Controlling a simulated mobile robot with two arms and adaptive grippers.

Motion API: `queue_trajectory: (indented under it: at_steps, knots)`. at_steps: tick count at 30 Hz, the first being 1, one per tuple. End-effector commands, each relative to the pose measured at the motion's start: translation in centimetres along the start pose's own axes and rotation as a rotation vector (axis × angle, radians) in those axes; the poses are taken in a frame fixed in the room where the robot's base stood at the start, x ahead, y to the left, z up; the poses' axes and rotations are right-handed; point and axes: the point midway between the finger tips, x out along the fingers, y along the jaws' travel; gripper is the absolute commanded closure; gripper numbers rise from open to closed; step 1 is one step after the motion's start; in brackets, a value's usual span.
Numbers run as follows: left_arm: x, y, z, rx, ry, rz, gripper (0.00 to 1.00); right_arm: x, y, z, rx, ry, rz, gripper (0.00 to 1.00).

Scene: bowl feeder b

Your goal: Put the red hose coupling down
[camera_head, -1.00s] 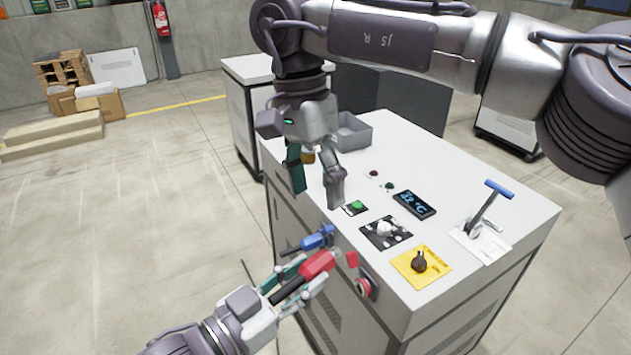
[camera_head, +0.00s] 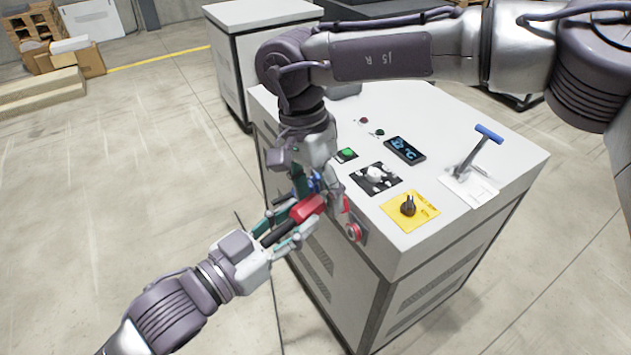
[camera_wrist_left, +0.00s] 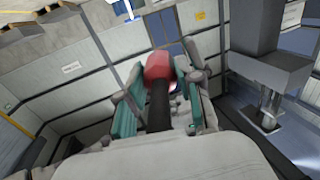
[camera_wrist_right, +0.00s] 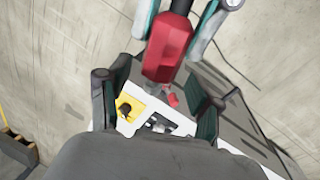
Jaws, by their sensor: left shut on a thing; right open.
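The red hose coupling (camera_head: 308,208) with its black hose (camera_head: 277,235) is held between the fingers of my left gripper (camera_head: 291,228), beside the cabinet's near edge. The left wrist view shows the coupling (camera_wrist_left: 158,66) gripped and clear of any surface. My right gripper (camera_head: 318,196) is open and points down right at the coupling's front end. In the right wrist view the coupling (camera_wrist_right: 168,48) lies ahead of the spread right fingers; whether they touch it I cannot tell. The right hand partly hides the coupling's front in the head view.
A blue coupling (camera_head: 314,182) shows behind the right fingers, mostly hidden. The grey cabinet top (camera_head: 430,110) carries a green button (camera_head: 347,154), a display (camera_head: 405,149), a yellow knob plate (camera_head: 409,211) and a blue-handled lever (camera_head: 478,150). A red button (camera_head: 353,232) sits on its side.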

Motion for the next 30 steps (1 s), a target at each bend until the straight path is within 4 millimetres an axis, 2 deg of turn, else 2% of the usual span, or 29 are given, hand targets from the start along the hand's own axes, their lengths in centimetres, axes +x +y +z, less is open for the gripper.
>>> queue_trajectory:
  at_steps: [5, 17, 18, 23, 30]
  knots:
    - [0.00, 0.00, -0.04, 0.000, 0.001, 0.000, 1.00, 0.00, 0.00, 0.00, 0.000, 0.000, 0.000, 0.36]
    - [-0.02, 0.11, -0.11, -0.001, 0.003, 0.003, 1.00, -0.04, -0.08, 0.03, 0.000, -0.001, -0.003, 1.00]
    - [-0.02, 0.13, -0.13, -0.002, 0.004, 0.004, 0.63, -0.07, -0.10, 0.04, 0.000, -0.001, -0.004, 1.00]
    - [-0.02, 0.14, -0.11, -0.002, 0.003, 0.004, 0.37, -0.07, -0.09, 0.04, 0.000, -0.001, -0.003, 1.00]
    - [0.00, 0.05, -0.05, -0.001, 0.001, 0.001, 0.36, -0.06, -0.04, 0.02, 0.000, -0.001, -0.002, 1.00]
